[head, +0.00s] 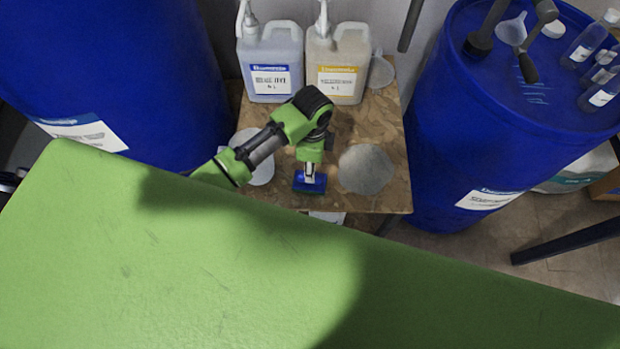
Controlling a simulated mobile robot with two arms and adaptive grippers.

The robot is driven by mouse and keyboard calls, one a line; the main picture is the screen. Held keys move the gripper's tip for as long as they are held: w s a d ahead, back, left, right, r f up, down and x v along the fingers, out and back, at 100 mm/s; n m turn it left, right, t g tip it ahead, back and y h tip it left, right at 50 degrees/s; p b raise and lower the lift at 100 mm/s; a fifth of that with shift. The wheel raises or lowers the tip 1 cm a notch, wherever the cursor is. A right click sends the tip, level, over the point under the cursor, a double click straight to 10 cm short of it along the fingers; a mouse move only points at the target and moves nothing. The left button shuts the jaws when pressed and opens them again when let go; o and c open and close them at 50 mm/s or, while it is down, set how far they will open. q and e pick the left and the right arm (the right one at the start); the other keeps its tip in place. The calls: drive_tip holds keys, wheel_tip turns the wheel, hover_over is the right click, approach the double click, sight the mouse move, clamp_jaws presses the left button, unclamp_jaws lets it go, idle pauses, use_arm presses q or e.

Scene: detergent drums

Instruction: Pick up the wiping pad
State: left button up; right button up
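My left arm comes in from the left over the small wooden-topped table (392,130). Its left gripper (309,178) points down at a small dark blue flat block (300,186) near the table's front edge. The fingertips cover the middle of the block, and I cannot tell whether they grip it. A grey round pad (366,169) lies flat on the table just right of the gripper, apart from it. A pale round item (262,170) lies to the left, partly hidden by my arm. I cannot tell which of these is the wiping pad. My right gripper is not in view.
Two pump jugs, one bluish (270,60) and one yellowish (338,62), stand at the table's back. Blue drums flank it at left (120,60) and right (480,130). The right drum's top holds a funnel (511,30) and small bottles (585,42). A large green surface fills the foreground.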

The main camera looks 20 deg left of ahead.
use_arm(q)
drive_tip(key=shift+s+a+f, duration=0.1)
drive_tip(key=shift+f, duration=1.5)
drive_tip(key=shift+s+a+f, duration=0.1)
drive_tip(key=shift+f, duration=1.45)
drive_tip(key=shift+c, duration=0.5)
clamp_jaws()
